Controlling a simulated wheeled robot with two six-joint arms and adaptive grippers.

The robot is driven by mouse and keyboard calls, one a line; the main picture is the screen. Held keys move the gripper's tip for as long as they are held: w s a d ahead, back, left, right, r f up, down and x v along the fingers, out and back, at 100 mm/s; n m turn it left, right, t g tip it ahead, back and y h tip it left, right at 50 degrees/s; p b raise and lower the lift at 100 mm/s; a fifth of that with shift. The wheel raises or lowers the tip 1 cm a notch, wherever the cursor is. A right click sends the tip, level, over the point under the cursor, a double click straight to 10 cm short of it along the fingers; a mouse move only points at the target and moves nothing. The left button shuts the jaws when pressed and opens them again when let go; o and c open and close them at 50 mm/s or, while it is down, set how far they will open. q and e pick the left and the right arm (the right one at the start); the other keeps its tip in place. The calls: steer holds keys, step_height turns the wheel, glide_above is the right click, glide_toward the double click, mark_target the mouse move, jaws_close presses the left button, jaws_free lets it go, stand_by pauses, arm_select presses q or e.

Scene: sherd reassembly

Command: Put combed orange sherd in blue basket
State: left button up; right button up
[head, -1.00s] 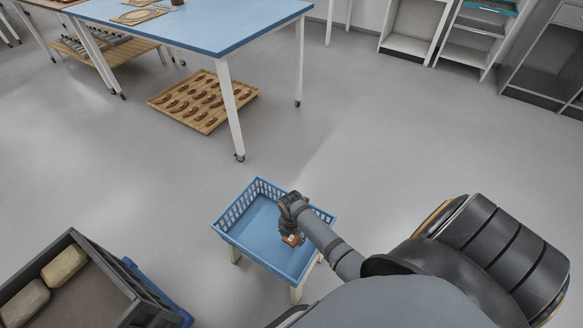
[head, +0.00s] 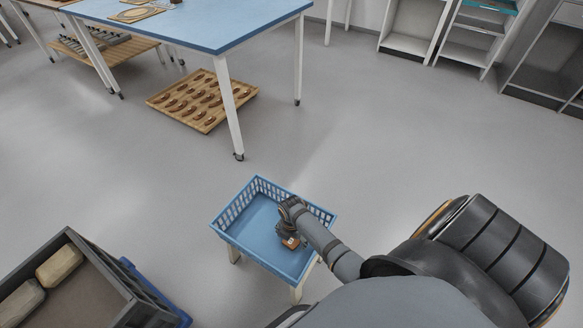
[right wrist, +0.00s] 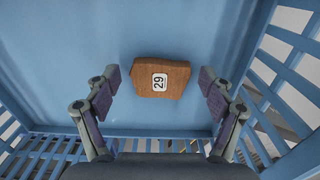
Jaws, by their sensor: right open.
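The orange-brown sherd (right wrist: 143,78) with a white label reading 29 lies on the floor of the blue basket (right wrist: 60,78) in the right wrist view. In the head view the sherd (head: 290,242) shows small beneath my right gripper (head: 291,228), inside the basket (head: 239,222). My right gripper (right wrist: 160,103) has its fingers spread wide on either side of the sherd, apart from it. The combing on the sherd cannot be made out. My left gripper is in neither view.
The basket stands on a small stand with pale legs. A dark crate (head: 118,290) with pale blocks is at the lower left. A blue-topped table (head: 215,28) stands behind, with a wooden tray of brown pieces (head: 203,100) on the floor. The grey floor between is clear.

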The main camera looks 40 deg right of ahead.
mark_target(291, 240)
step_height(291, 240, up, 4)
steer(key=shift+f+p, duration=0.1)
steer(key=shift+p, duration=0.95)
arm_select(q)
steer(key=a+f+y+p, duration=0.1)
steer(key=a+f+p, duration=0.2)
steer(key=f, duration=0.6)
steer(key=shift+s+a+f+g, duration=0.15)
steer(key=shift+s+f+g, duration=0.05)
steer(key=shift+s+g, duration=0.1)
arm_select(e)
step_height(291, 240, up, 8)
steer(key=shift+r, duration=0.25)
